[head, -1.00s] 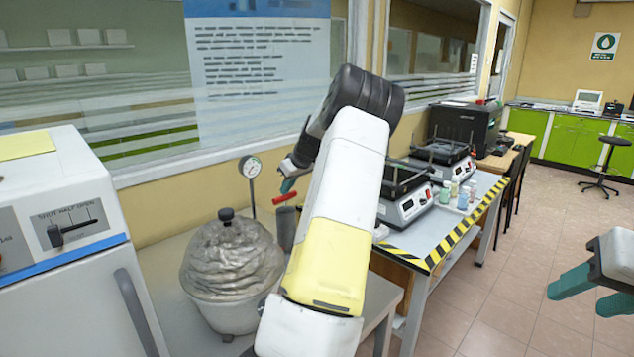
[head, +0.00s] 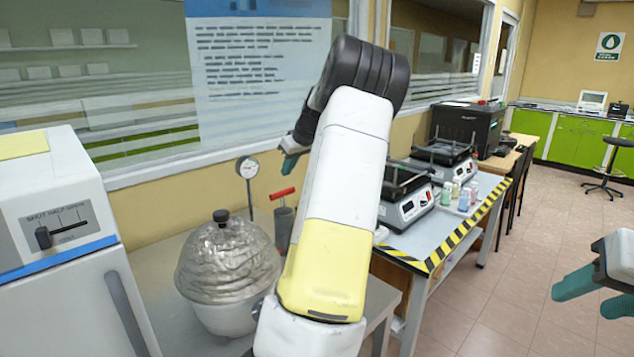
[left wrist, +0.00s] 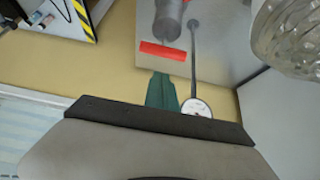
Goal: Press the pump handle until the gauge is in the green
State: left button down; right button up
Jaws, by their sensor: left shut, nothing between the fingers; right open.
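The pump handle is a red bar (head: 283,193) on top of a grey pump cylinder (head: 284,228), beside the silver domed vessel. The round white gauge (head: 248,167) stands on a thin stem to the left of the handle; its needle and colour zones are too small to read. My left gripper (head: 289,164) is shut and empty, above the red handle and apart from it in the head view. In the left wrist view the green fingertips (left wrist: 162,92) show near the red handle (left wrist: 163,51), with the gauge (left wrist: 196,107) beside them. My right gripper (head: 590,292) is open and empty at the right edge.
The silver domed vessel (head: 228,262) with a black knob stands left of the pump. A white cabinet (head: 60,230) with a slider is at the far left. A bench (head: 415,247) with hotplate-like devices and small bottles lies to the right.

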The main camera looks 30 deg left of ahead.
pick_arm(q)
jog(key=shift+v, duration=2.1)
